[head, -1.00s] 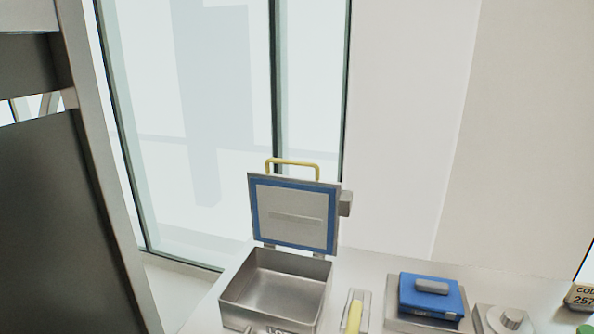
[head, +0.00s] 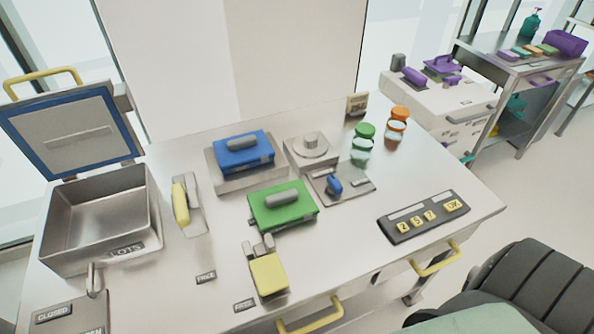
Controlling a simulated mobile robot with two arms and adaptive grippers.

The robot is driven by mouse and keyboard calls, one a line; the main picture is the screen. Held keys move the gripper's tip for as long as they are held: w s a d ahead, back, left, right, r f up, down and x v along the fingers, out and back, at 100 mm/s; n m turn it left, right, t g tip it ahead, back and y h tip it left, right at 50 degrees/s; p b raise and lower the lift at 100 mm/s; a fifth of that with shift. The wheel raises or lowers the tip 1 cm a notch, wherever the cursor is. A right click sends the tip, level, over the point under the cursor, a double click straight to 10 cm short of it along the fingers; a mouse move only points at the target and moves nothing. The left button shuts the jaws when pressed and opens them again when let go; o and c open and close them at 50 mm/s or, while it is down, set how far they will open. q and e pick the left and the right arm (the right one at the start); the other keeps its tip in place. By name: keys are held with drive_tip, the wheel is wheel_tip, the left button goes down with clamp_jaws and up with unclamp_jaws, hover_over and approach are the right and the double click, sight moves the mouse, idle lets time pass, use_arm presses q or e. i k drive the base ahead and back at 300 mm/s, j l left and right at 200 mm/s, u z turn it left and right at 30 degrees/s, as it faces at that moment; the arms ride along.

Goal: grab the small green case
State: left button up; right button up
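The small green case (head: 298,213) lies on the white table near its middle in the head view. It has a grey handle on top and looks closed. It sits in front of the blue case (head: 231,157) and behind a yellow block-like piece (head: 269,274). Neither of my grippers is in view.
An open metal bin (head: 62,226) with a raised lid stands at the left. A knob plate (head: 309,148), a blue-lever plate (head: 345,187), jars (head: 362,142) and a keypad (head: 424,216) surround the case. A dark chair-like object (head: 540,290) is at lower right.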

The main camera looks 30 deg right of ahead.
sight(276, 209)
drive_tip(key=l+z, duration=0.1)
drive_tip(key=z, duration=0.7)
drive_tip(key=k, duration=0.2)
drive_tip(key=z, duration=0.05)
